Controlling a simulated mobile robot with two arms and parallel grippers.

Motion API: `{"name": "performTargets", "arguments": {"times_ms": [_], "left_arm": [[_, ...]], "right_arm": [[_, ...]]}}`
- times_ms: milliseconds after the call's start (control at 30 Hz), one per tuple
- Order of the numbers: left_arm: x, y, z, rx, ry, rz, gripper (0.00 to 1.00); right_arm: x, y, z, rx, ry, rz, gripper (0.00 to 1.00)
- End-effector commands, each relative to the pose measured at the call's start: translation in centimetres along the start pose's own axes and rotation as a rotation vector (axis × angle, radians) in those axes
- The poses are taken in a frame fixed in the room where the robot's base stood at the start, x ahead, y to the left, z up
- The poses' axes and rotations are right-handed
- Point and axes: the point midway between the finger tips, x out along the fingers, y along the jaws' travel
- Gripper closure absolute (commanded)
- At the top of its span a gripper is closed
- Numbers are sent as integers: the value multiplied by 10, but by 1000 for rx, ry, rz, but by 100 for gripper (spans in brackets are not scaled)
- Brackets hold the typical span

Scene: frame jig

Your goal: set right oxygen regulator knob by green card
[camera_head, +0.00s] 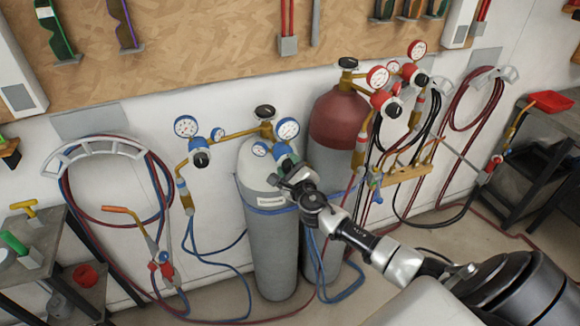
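The grey oxygen cylinder (266,240) has a white top and two blue regulators. The right oxygen regulator (281,151) carries a large gauge (287,129) and a smaller gauge (261,149). My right gripper (283,178) is at the front of this regulator, just below its gauges. It covers the place where the knob would be, so the knob is hidden and contact cannot be told. The finger opening is too small and dark to read. The left oxygen regulator (198,147) shows its black knob (201,160). I cannot make out a green card. My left gripper is out of view.
A red-topped cylinder (340,120) with red regulators (384,101) stands close on the right. Blue hoses (345,292) hang around the cylinders. A hose hanger (95,147) and a side table (30,235) are at left. A dark workbench (545,140) stands at right.

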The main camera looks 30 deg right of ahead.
Motion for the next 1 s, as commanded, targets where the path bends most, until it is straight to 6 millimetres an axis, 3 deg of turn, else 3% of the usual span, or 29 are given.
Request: {"name": "performTargets", "arguments": {"times_ms": [33,100,467,1000], "left_arm": [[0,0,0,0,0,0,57],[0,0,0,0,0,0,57],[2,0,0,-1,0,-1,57],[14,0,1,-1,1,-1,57]], "right_arm": [[0,0,0,0,0,1,70],[0,0,0,0,0,1,80],[0,1,0,63,0,1,80],[0,1,-1,510,0,0,80]]}}
